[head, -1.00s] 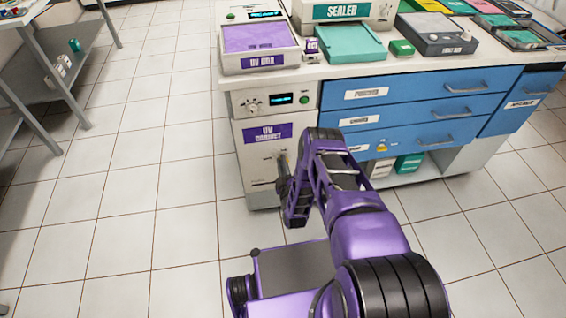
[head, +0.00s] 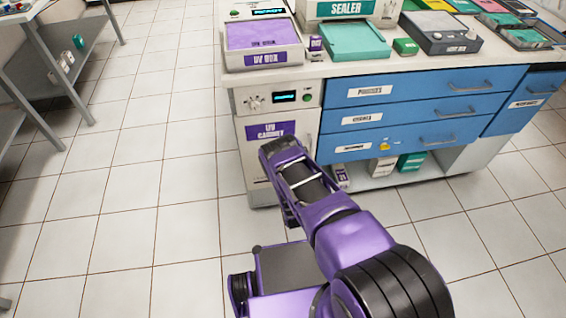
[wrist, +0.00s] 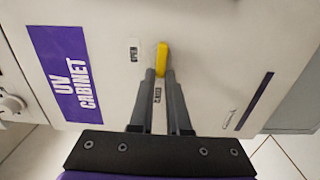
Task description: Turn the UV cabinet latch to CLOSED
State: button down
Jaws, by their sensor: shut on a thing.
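The UV cabinet (head: 256,160) is a white unit with a purple name label, at the left end of the counter. In the wrist view its door front (wrist: 215,50) appears turned sideways. The yellow latch (wrist: 162,58) lies upright in that picture, its lower part between my fingers. My gripper (wrist: 161,74) is shut on the latch. One small label (wrist: 134,50) sits left of the latch and seems to read OPEN. Another label (wrist: 157,95) shows between my fingers, too small to read surely. In the head view my arm hides the latch and my fingertips.
A control panel with a knob (head: 253,102) and a small display is above the cabinet door. Blue drawers (head: 410,113) stand to the right. A UV box (head: 262,60) and a sealer (head: 345,10) are on the counter. The tiled floor (head: 130,200) at left is clear.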

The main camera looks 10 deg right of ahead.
jog(key=shift+d, duration=0.1)
dwell(0.4)
jog(key=c, duration=0.9)
grip_release()
jog(key=shift+s, duration=0.1)
